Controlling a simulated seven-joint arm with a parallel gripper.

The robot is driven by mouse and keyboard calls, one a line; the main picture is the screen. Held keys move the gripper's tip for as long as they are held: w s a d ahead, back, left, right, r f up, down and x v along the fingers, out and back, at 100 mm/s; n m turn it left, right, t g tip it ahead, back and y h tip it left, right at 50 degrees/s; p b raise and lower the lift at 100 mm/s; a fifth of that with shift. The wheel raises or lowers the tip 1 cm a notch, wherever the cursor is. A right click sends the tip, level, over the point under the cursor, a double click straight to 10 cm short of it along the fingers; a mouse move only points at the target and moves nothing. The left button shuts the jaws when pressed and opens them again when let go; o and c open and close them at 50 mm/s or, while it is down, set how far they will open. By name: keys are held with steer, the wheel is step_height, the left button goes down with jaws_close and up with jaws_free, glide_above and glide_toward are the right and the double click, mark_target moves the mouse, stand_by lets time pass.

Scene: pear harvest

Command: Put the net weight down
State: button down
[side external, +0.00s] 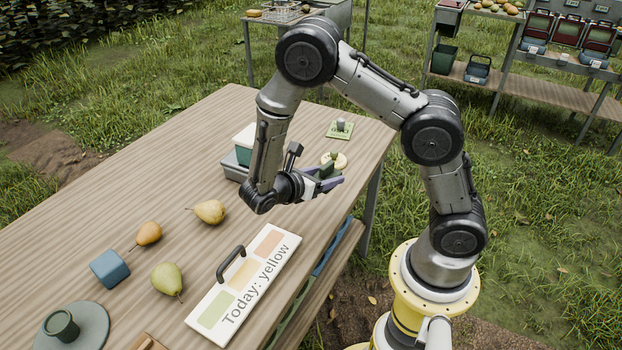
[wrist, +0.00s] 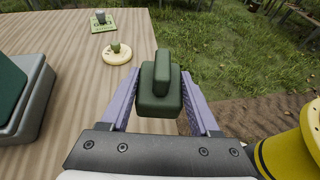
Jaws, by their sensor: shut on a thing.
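The net weight looks to be the dark green block with an upright grip (wrist: 160,95); in the side view it is small and partly hidden (side external: 326,170). My gripper (wrist: 160,82) is shut on it, with one purple finger on each side. In the side view my gripper (side external: 322,181) is low near the table's right edge. The block overlaps that edge in the wrist view; its height above the table is hard to tell. A pale yellow disc with a green knob (wrist: 117,55) lies just beyond it. A green square plate with a grey peg (wrist: 103,22) lies farther off.
A grey base (side external: 234,168) with a green, white-topped box stands beside my gripper. Pears, a blue block (side external: 110,269) and a "Today: yellow" board (side external: 217,322) with a black handle are on the near part of the wooden table (side external: 175,170). Bare wood lies around the disc.

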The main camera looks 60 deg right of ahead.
steer(key=s+a+r, duration=0.2)
steer(key=s+r, duration=0.1)
steer(key=s, duration=0.3)
steer(key=n+t+y, duration=0.4)
steer(key=n+t, duration=0.7)
steer(key=t, duration=0.1)
glide_above(176, 199)
steer(key=f, duration=0.8)
steer(key=shift+s+f, duration=0.4)
steer(key=shift+w+f, duration=0.25)
steer(key=shift+f, duration=0.1)
steer(key=shift+w+f, duration=0.15)
steer(key=shift+f, duration=1.5)
steer(key=shift+f, duration=0.1)
